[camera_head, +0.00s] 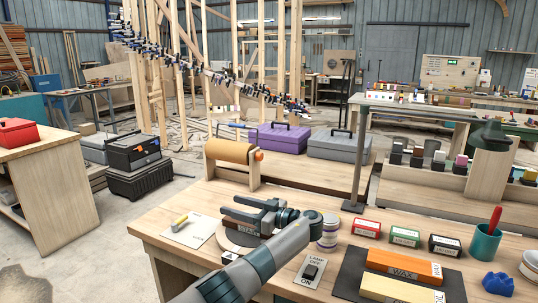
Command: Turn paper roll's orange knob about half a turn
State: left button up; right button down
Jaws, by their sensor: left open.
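The paper roll (229,151) is a brown roll lying sideways in a wooden stand at the far left edge of the workbench. Its orange knob (259,155) sticks out at the roll's right end. My left gripper (232,212) is open, below and nearer than the knob, and apart from it. Its fingers point left over a dark brown block on a round disc (228,240). Whether the fingers touch the block I cannot tell. My right gripper is not in view.
On the workbench (155,222) stand a striped can (328,232), several small labelled boxes, a switch (311,271), a wax block (404,264) and a teal cup (485,242). A grey post (359,165) rises right of the roll.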

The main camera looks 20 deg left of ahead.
aim_at(225, 150)
jog(key=i, duration=1.4)
